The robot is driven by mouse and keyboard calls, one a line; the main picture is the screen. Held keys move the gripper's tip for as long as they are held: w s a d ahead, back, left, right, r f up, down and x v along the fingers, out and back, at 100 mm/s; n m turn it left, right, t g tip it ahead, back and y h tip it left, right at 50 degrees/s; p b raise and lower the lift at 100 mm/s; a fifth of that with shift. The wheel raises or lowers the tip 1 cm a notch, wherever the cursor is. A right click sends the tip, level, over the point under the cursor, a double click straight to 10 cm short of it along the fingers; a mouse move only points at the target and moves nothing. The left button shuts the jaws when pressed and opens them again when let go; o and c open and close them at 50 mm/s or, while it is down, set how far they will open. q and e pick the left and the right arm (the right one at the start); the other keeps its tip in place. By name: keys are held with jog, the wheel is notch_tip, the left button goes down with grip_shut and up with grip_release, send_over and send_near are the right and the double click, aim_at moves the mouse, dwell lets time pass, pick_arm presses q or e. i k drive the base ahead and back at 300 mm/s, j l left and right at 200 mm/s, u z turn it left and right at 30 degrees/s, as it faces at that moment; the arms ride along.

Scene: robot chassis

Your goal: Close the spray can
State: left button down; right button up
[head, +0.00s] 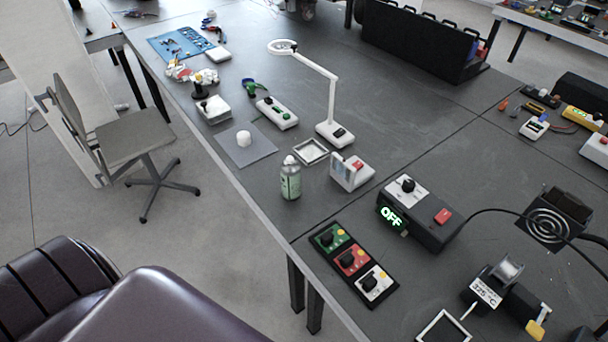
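A green spray can (290,183) stands upright on the dark table near its front-left edge. A small white top piece shows on it; I cannot make out its details. A small white cap-like piece (243,138) sits on a flat grey mat (262,151), up and left of the can and apart from it. Neither of my grippers is in view.
A white box with a red button (351,171) and a small white tray (311,151) stand close to the can. A white lamp (334,130) rises behind. A switch panel (352,262) and an "OFF" unit (420,213) lie right. A chair (130,135) stands left.

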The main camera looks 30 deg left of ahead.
aim_at(290, 174)
jog(key=u, duration=1.4)
jog(key=i+j, duration=0.15)
jog(key=j, duration=0.15)
jog(key=i+j+z, duration=0.15)
jog(key=j, duration=0.2)
jog(key=i+j, duration=0.15)
jog(key=j, duration=0.2)
jog(key=i+j+z, duration=0.15)
jog(key=j, duration=0.15)
jog(key=i+j, duration=0.15)
jog(key=j, duration=0.2)
jog(key=i+j+z, duration=0.1)
jog(key=j, duration=0.25)
